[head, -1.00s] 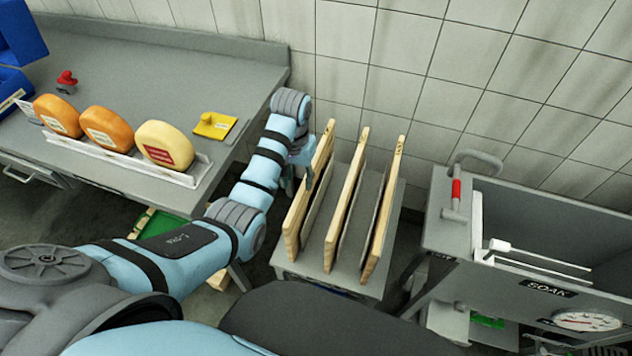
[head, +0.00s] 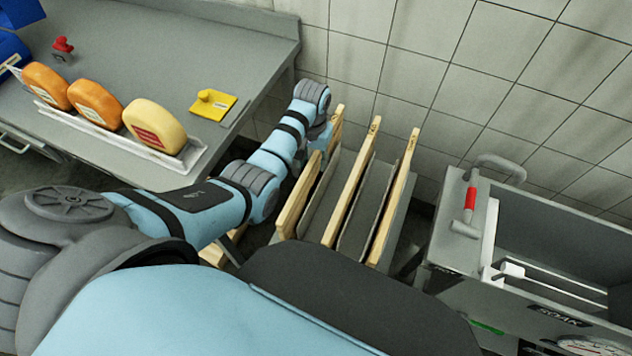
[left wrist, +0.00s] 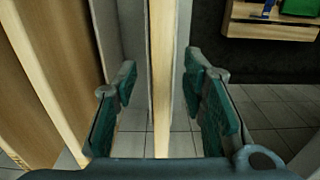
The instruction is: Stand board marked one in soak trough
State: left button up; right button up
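Three upright wooden boards stand side by side in a low grey rack: a left board (head: 296,200), a middle board (head: 352,180) and a right board (head: 396,195). Small dark marks show on the tops of the middle and right boards, but I cannot read them. My left gripper (left wrist: 160,75) is open in the left wrist view, with one finger on each side of a board's pale edge (left wrist: 161,50) and gaps showing on both sides. In the head view it is at the left board, its fingers mostly hidden. The grey soak trough (head: 450,235) stands at the right, labelled SOAK. My right gripper is out of view.
A grey bench (head: 215,50) at the left holds several cheese wheels, such as a pale one (head: 153,124), and a yellow item (head: 212,105). A tiled wall closes the back.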

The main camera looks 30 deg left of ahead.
aim_at(314, 180)
pick_arm(q)
jog(key=f, duration=0.2)
jog(key=w+f+b, duration=0.1)
jog(key=f, duration=0.1)
jog(key=f+b, duration=0.1)
jog(key=f, duration=0.1)
jog(key=shift+w+a, duration=0.1)
jog(key=shift+w, duration=0.25)
jog(key=shift+s+r, duration=0.2)
jog(key=shift+r, duration=0.1)
jog(key=shift+s, duration=0.1)
jog(key=c, duration=0.6)
grip_shut()
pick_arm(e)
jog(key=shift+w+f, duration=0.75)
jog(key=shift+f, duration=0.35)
